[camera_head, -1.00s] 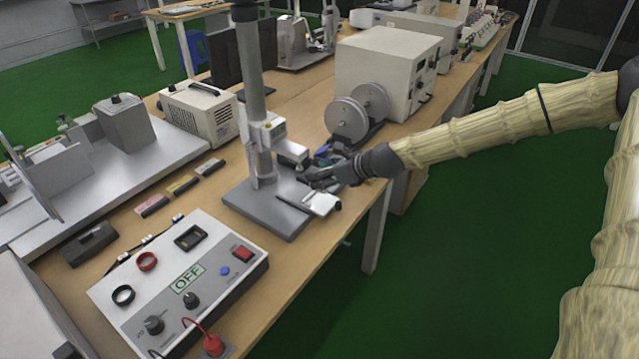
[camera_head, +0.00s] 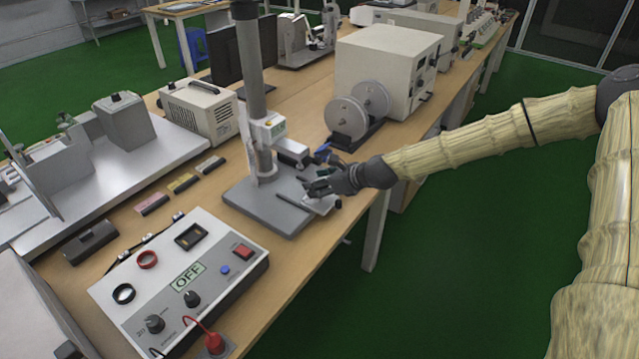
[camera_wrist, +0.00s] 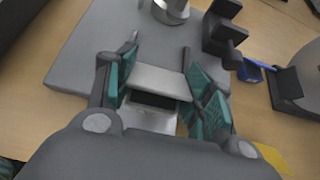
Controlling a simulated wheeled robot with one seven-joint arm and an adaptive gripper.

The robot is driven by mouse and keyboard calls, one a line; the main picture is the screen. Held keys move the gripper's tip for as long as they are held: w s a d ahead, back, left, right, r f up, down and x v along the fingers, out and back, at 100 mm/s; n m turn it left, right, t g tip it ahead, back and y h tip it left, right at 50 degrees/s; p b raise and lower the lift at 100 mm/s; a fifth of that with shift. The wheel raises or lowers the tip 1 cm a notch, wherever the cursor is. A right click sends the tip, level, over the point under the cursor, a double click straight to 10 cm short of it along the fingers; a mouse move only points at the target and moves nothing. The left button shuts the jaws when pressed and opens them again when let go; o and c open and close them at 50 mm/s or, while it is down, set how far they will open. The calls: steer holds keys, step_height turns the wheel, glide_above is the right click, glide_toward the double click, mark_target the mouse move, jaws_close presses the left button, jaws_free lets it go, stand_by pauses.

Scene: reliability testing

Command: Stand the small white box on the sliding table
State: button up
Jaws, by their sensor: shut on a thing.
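My gripper (camera_head: 308,183) is over the right front part of a grey stand base (camera_head: 255,209) on the bench. In the wrist view, my gripper's (camera_wrist: 160,58) two teal-padded fingers are shut on the small white box (camera_wrist: 160,81), which spans between them. A silvery metal piece, which looks like the sliding table (camera_head: 321,207), sticks out at the base's right edge. It also shows below the box in the wrist view (camera_wrist: 150,121), with a dark gap between. I cannot tell whether the box touches it. In the head view my fingers mostly hide the box.
The stand's tall column (camera_head: 256,100) rises just left of my gripper, with a gauge head (camera_head: 290,150) beside it. A spool device (camera_head: 346,118) stands behind. A control box (camera_head: 180,280) lies at the front left. Free floor is right of the bench edge.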

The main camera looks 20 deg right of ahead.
steer(key=shift+f+b, duration=0.35)
steer(key=shift+f, duration=0.1)
steer(key=o, duration=1.1)
steer(key=shift+r, duration=0.1)
steer(key=shift+d+r+p, duration=0.1)
steer(key=shift+r+p, duration=0.65)
steer(key=v, duration=1.1)
steer(key=shift+s+d, duration=0.15)
steer(key=shift+s, duration=0.15)
steer(key=shift+r, duration=0.1)
